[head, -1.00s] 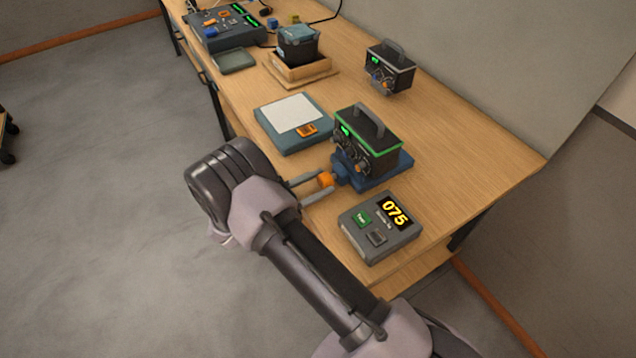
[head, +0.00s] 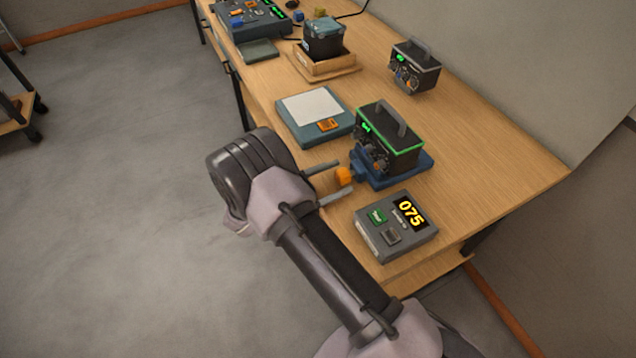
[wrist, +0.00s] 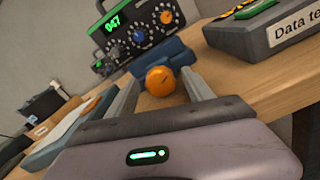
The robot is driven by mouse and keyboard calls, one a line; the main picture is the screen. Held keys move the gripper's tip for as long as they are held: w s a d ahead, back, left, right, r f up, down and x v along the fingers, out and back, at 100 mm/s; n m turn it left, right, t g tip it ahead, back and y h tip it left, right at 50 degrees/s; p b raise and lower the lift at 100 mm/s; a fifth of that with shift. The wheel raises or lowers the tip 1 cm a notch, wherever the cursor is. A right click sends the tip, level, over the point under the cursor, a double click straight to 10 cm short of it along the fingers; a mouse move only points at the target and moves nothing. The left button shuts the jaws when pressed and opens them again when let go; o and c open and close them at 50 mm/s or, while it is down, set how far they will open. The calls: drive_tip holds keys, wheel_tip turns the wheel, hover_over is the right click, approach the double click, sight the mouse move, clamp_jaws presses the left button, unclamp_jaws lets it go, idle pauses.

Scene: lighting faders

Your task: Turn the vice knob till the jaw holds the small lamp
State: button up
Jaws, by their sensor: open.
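A blue vice (head: 413,172) stands near the table's front edge, with an orange knob (head: 343,176) sticking out towards me. A dark box with a green-edged face, dials and a top handle (head: 392,140) sits on the vice; it may be the small lamp, but nothing marks it as one. Its display reads 047 in the wrist view (wrist: 114,25). Whether the jaw touches it is hidden. My gripper (head: 347,177) is open, its fingers on either side of the knob with gaps visible. The knob also shows between the fingers in the wrist view (wrist: 160,81).
A grey console (head: 397,228) reading 075 stands close to the right of my gripper. A teal tray with a white sheet (head: 313,112) lies to the left. A similar dark box (head: 415,68) stands farther back.

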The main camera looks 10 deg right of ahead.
drive_tip(key=p+v, duration=0.2)
drive_tip(key=v, duration=1.5)
drive_tip(key=shift+a, duration=0.2)
drive_tip(key=shift+d+p, duration=0.1)
drive_tip(key=shift+p, duration=0.2)
